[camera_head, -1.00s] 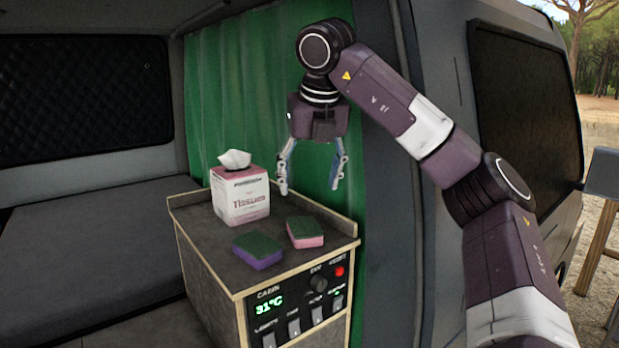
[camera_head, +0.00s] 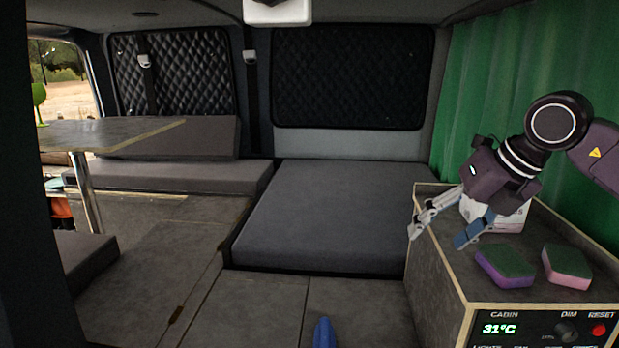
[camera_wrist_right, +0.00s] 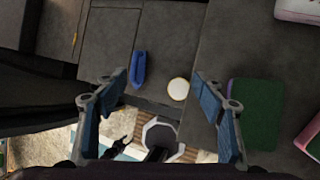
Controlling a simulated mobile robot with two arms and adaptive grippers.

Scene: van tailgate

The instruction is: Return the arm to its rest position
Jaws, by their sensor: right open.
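My right gripper (camera_head: 440,235) is open and empty in the head view. It hangs over the left edge of the cabinet (camera_head: 432,292), in front of the mostly hidden tissue box (camera_head: 510,218). Its fingers point down and to the left. In the right wrist view the open gripper (camera_wrist_right: 162,84) has its two blue fingers apart with nothing between them. My right arm comes in from the right edge of the head view. My left gripper is not in view.
A purple sponge (camera_head: 505,266) and a pink sponge (camera_head: 567,267) lie on the cabinet top. A blue object (camera_head: 323,333) is on the floor. A grey cushion (camera_head: 325,215) and a table (camera_head: 105,134) stand farther left. The floor between has free room.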

